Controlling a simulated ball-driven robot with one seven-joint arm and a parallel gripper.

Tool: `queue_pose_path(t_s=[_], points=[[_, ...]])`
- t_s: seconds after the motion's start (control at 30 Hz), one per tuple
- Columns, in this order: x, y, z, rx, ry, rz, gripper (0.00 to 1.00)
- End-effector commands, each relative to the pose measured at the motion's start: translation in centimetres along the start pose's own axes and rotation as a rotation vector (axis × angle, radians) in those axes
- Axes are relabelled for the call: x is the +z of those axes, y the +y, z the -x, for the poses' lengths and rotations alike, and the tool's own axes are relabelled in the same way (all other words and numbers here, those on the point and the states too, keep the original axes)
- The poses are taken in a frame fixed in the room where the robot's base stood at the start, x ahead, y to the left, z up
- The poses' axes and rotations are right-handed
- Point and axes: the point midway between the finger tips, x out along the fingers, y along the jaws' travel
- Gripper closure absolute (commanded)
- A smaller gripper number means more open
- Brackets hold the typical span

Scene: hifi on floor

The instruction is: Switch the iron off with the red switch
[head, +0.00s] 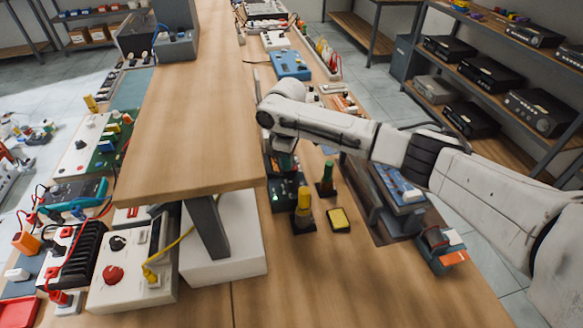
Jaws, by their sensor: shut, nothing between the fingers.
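A dark station box (290,196) with a small green light stands on the bench right of the raised wooden shelf; it looks like the iron's base unit. Beside it a yellow-handled tool (304,203) stands upright in a dark holder, with a green-handled one (327,178) behind. A yellow sponge (339,219) lies in a dark tray to their right. I cannot make out the red switch on the station. My gripper (284,161) points down over the back of the station box and is shut and empty. Its fingertips are mostly hidden, so contact cannot be told.
The raised shelf (190,130) runs close along the gripper's left, with a white box (225,240) under its near end. Dark equipment with a blue top (398,185) stands right, under my forearm. The front bench is clear.

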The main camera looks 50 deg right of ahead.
Motion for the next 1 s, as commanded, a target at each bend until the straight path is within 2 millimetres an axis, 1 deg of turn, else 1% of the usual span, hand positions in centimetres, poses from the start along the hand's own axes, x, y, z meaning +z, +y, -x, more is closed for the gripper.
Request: queue_pose_path(t_s=[0.1, 0.23, 1.0], points=[[0.0, 0.0, 0.0, 0.0, -0.001, 0.0, 1.0], [0.0, 0.0, 0.6, -0.001, -0.001, 0.0, 1.0], [0.0, 0.0, 6.3, -0.001, -0.001, 0.0, 1.0]])
